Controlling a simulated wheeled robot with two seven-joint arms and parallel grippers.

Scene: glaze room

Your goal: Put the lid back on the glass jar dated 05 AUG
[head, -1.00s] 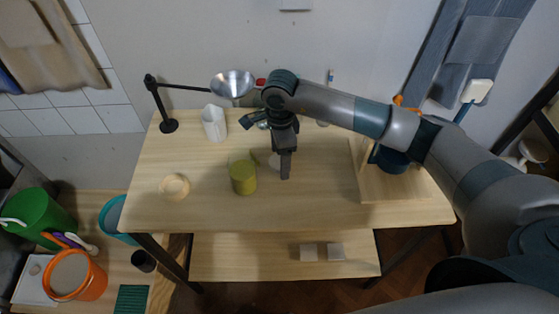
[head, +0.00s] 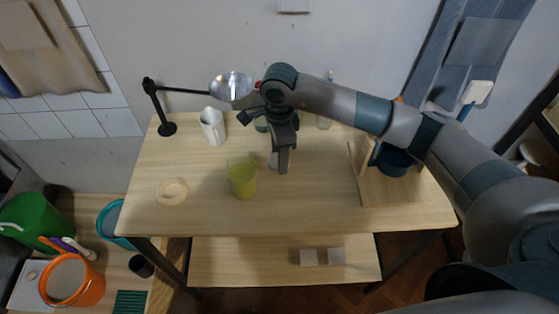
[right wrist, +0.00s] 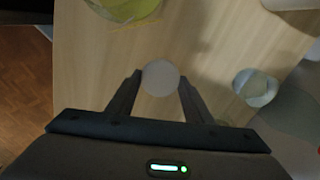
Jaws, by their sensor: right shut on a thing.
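My right gripper (head: 281,168) points down over the middle of the table. In the right wrist view its two fingers (right wrist: 160,92) are shut on a pale round lid (right wrist: 160,77). The lid (head: 272,160) partly shows beside the fingers in the head view. A small glass jar (head: 261,125) stands behind the gripper, partly hidden by it. Another clear glass jar (head: 323,122) stands further right at the back. A glass vessel (right wrist: 255,87) shows at the right of the wrist view. I cannot read any date. My left gripper is not in view.
A pale ring-shaped dish (head: 172,192) lies at left. A white pitcher (head: 213,126) and a black lamp (head: 167,129) stand at the back left. A wooden stand (head: 385,188) is at right. The front middle is clear.

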